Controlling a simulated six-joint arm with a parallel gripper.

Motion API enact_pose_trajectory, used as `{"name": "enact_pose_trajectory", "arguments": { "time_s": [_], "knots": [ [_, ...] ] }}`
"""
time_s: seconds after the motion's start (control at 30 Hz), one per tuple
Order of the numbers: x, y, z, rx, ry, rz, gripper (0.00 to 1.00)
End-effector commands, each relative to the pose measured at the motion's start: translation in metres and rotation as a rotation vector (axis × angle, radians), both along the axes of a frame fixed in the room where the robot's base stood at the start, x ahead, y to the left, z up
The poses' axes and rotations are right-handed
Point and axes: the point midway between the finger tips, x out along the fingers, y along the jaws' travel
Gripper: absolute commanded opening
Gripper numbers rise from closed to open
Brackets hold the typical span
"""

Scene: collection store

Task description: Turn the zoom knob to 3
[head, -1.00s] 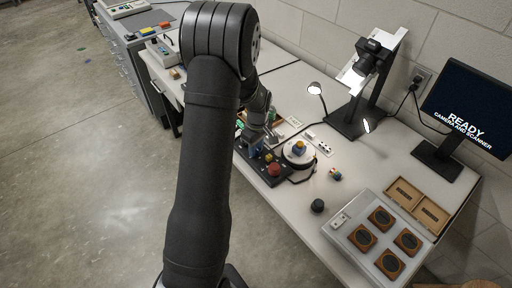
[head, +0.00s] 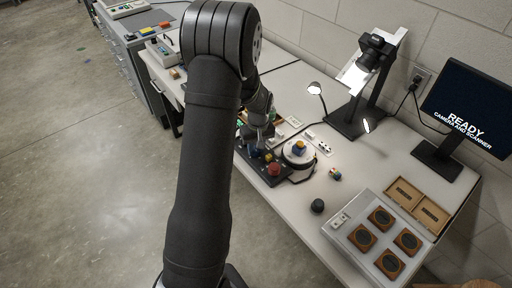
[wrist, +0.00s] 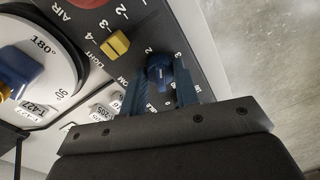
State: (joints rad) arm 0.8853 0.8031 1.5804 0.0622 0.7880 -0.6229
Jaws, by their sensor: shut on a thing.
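The blue zoom knob (wrist: 159,72) is on a black control panel (wrist: 204,62) in the wrist view. Its scale shows a 2 to the upper left and a 3 to the upper right; its label is partly hidden by a finger. I cannot tell exactly which mark the knob points to. My gripper (wrist: 159,88) is shut on the knob, one finger on each side. In the head view my gripper (head: 257,149) is down at the panel (head: 252,168), with my arm covering part of it.
A yellow light knob (wrist: 115,44) sits left of the zoom knob, with a red button (head: 274,169) beyond. A round turntable (head: 299,153) holding a blue and yellow object stands close beside the panel. A lamp (head: 316,89), camera stand (head: 352,118) and monitor (head: 466,110) stand farther back.

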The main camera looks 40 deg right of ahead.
Motion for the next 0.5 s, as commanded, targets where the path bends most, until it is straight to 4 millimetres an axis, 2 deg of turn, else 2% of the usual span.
{"name": "enact_pose_trajectory", "arguments": {
  "time_s": [0.5],
  "knots": [
    [-0.0008,0.0005,0.0003,0.001,0.000,-0.490,0.05]
  ]
}}
